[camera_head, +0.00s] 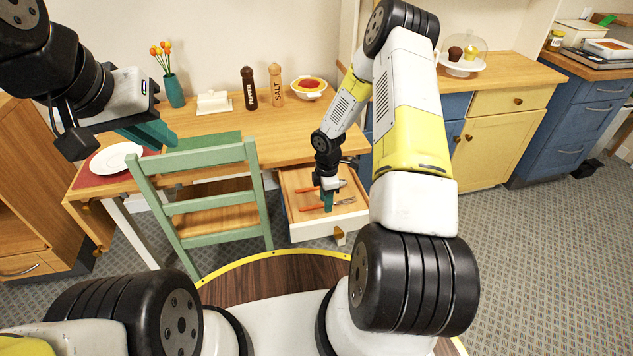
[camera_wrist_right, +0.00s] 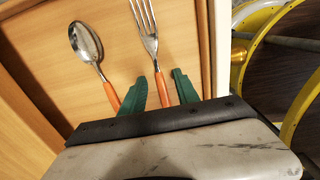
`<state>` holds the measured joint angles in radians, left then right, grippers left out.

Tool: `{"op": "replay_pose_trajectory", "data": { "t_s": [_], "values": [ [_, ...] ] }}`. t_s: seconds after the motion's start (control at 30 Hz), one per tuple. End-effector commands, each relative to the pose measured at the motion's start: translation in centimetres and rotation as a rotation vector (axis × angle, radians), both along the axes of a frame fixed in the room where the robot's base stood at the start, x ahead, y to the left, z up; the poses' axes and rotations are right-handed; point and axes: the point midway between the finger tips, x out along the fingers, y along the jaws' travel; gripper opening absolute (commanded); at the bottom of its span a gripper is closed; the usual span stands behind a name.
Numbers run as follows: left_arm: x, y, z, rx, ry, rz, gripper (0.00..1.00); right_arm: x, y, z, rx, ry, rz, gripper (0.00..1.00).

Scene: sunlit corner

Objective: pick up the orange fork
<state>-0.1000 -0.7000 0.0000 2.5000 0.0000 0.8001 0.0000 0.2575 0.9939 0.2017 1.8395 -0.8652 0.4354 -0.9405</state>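The fork (camera_head: 312,207) has an orange handle and metal tines. It lies in the open drawer (camera_head: 313,233), nearer the drawer front than the spoon (camera_head: 308,190), which also has an orange handle. My right gripper (camera_head: 328,201) points down into the drawer over the fork. In the right wrist view the fork (camera_wrist_right: 150,45) has its handle between the two green fingertips (camera_wrist_right: 162,88), with gaps showing, so the gripper looks open. The spoon (camera_wrist_right: 86,45) lies to the left, outside the fingers. My left gripper (camera_head: 150,133) hangs over the table's left end; its opening is unclear.
A green chair (camera_head: 200,180) stands left of the drawer. The table (camera_head: 210,125) carries a plate (camera_head: 117,157), a vase (camera_head: 174,90), a butter dish (camera_head: 213,101), pepper and salt mills and a bowl (camera_head: 308,88). Drawer walls stand close around my right gripper.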

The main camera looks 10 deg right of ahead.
Motion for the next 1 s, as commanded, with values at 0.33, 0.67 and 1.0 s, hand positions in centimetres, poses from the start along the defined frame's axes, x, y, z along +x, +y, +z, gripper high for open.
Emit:
{"op": "replay_pose_trajectory", "data": {
  "t_s": [0.33, 0.67, 1.0],
  "values": [
    [0.0, 0.0, 0.0, 0.0, 0.0, 0.0, 0.13, 0.0, 0.0, -0.1, 0.0, 0.0, 0.0, 0.0],
    [0.0, 0.0, 0.0, 0.0, 0.0, 0.0, 0.13, 0.0, 0.0, 0.0, 0.0, 0.0, 0.0, 0.0],
    [0.0, 0.0, 0.0, 0.0, 0.0, 0.0, 0.13, 0.1, 0.0, 3.3, -0.001, -0.003, -0.001, 0.0]
  ]
}}
